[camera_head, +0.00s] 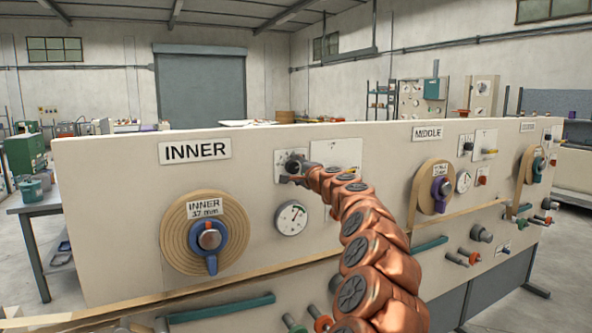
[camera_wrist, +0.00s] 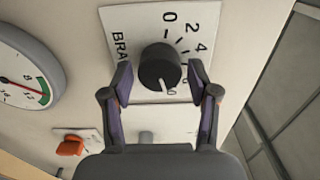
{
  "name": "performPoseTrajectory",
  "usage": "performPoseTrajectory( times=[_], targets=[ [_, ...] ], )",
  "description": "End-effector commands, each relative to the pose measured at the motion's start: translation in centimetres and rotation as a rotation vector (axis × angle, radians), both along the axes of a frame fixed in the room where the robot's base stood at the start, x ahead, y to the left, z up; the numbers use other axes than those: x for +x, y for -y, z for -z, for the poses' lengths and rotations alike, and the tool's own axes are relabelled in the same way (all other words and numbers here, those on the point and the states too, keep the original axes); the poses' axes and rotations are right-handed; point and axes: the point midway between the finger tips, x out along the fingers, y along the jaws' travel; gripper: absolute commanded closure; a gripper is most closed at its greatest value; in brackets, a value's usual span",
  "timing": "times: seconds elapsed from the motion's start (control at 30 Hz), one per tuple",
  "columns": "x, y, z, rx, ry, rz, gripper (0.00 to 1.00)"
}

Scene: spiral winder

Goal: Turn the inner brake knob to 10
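The inner brake knob (camera_wrist: 159,66) is dark and round on a white scale plate (camera_wrist: 116,18) whose visible label reads "BRA". The scale shows 0, 2 and 4; my right finger hides part of it, and a partly covered number ending in 0 shows below the knob. A white mark on the knob's lower side points down toward that number. My gripper (camera_wrist: 159,77) is open, one finger on each side of the knob, with a small gap at both sides. In the head view my gripper (camera_head: 293,169) is at the INNER panel's plate, hiding the knob.
A round gauge (camera_wrist: 28,78) and a red-orange knob (camera_wrist: 70,145) lie left of my gripper in the wrist view. In the head view, the INNER spool (camera_head: 176,237) is at lower left and the MIDDLE spool (camera_head: 425,188) is at right.

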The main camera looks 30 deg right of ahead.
Motion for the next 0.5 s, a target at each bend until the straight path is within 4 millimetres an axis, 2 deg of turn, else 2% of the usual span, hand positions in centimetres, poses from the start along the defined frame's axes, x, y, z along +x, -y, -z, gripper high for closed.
performPoseTrajectory(
  times=[0.5],
  targets=[
    [-0.46,-0.07,-0.05,-0.001,0.0,0.0,0.33]
  ],
)
